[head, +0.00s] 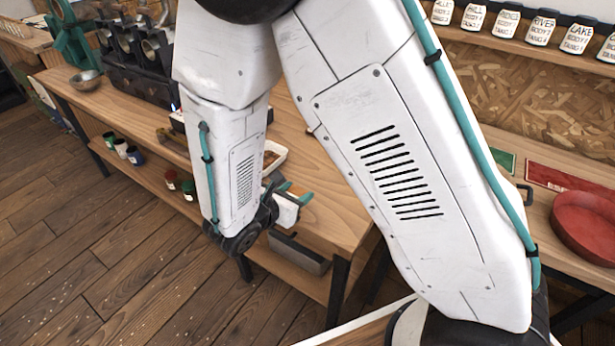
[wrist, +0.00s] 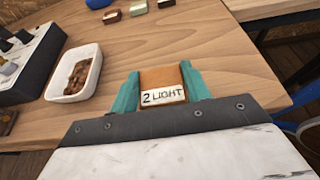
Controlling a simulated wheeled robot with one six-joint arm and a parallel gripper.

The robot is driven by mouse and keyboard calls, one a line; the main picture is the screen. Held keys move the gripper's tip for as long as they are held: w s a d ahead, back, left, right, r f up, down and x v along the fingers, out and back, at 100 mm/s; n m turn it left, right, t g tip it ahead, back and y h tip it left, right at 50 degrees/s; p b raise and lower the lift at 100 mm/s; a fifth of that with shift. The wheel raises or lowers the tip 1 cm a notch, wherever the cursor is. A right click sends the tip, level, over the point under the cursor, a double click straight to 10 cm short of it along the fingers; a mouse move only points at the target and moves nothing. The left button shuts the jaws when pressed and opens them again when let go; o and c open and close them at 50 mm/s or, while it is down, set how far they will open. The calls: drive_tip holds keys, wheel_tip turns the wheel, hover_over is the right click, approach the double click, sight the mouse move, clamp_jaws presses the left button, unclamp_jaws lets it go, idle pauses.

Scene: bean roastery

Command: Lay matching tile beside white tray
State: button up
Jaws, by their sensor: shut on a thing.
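My gripper (wrist: 165,88) has teal fingers shut on a light brown tile (wrist: 162,78) with a white label reading "2 LIGHT". The tile is held upright between the fingers, over or close to the wooden table; I cannot tell if it touches. The white tray (wrist: 93,54) holds dark brown beans and stands to the left of the tile, apart from it. In the head view my gripper (head: 291,193) is near the table's front edge, and the white tray (head: 283,154) is partly hidden behind my arm.
Several small blocks, one green (wrist: 138,8), lie farther back. A dark tile (wrist: 6,121) is at the left edge. Bare table (wrist: 215,60) lies right of the tile. A red round pan (head: 585,225) is on another bench.

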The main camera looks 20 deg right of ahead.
hover_over(309, 184)
drive_tip(key=shift+s+f, duration=0.1)
drive_tip(key=shift+f, duration=2.15)
drive_tip(key=o, duration=1)
drive_tip(key=shift+f, duration=0.15)
